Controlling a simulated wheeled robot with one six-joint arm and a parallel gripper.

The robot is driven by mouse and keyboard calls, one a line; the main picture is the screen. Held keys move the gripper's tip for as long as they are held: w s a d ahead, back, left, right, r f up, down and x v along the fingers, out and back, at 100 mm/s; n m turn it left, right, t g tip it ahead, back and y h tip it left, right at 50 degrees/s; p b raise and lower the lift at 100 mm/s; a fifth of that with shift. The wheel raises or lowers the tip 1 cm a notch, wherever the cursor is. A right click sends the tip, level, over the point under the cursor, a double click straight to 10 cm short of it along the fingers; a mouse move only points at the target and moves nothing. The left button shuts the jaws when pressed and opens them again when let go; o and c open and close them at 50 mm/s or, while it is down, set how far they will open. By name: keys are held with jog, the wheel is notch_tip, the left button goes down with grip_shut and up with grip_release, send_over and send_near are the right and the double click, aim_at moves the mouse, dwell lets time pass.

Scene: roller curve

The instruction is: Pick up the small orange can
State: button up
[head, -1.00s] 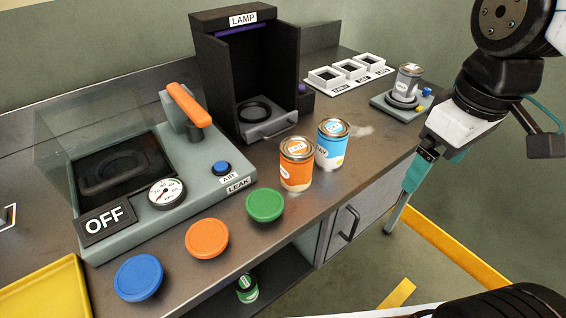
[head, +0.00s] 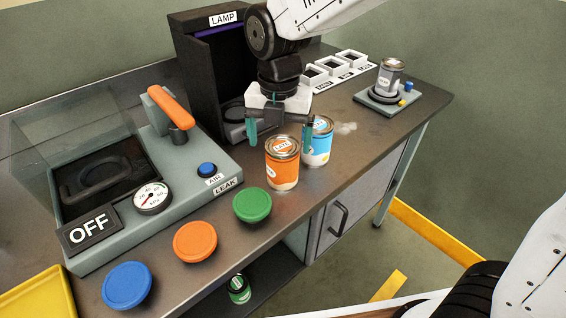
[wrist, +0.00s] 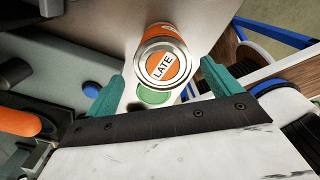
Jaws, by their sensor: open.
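The small orange can (head: 282,166) stands upright on the dark bench, with a silver rim and a "LATE" label on its lid. In the wrist view the can (wrist: 163,62) shows lid-on, ahead of and roughly between the two teal fingers. My gripper (head: 281,135) is open and empty, above and just behind the can in the head view; it also shows in the wrist view (wrist: 160,85). The fingers do not appear to touch the can. A blue can (head: 318,145) stands close beside it on the right, partly hidden by a finger.
Green (head: 252,205), orange (head: 195,242) and blue (head: 127,286) discs line the bench's front edge. The leak tester (head: 205,185) stands left, the lamp box (head: 190,60) behind my gripper. A silver can (head: 390,75) stands on a grey stand at the back right.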

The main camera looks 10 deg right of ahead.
jog(key=f, duration=0.5)
jog(key=shift+w+d+f, duration=0.2)
jog(key=shift+d+f, duration=0.1)
jog(key=c, duration=1.1)
